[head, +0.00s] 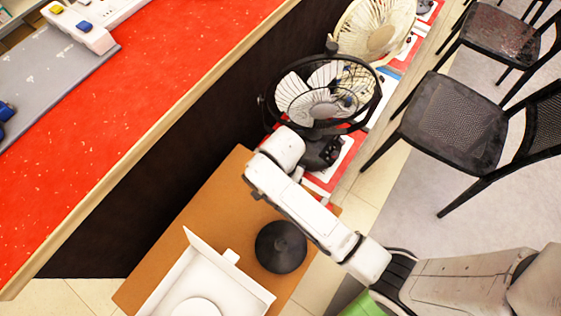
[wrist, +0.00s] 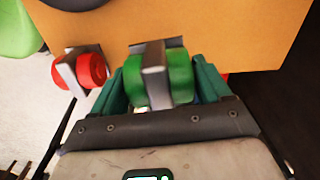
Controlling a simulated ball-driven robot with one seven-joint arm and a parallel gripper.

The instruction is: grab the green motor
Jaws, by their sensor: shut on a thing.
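The green motor (wrist: 180,78), a green cylinder with a grey metal bracket across it, sits between the fingers of my gripper (wrist: 160,80) in the wrist view. The two teal fingers are shut on it, one on each side. It is at the edge of an orange-brown surface in that view; I cannot tell whether it is lifted clear of it. In the head view my arm reaches over the scene and the gripper and the green motor are hidden.
A red motor (wrist: 94,69) with a grey bracket is left of the green one. Another red bit (wrist: 224,76) shows behind the right finger. In the head view, a brown table (head: 205,205) holds a white open box (head: 232,287) and a black round object (head: 281,247). Fans (head: 322,98) and chairs (head: 455,122) stand beyond.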

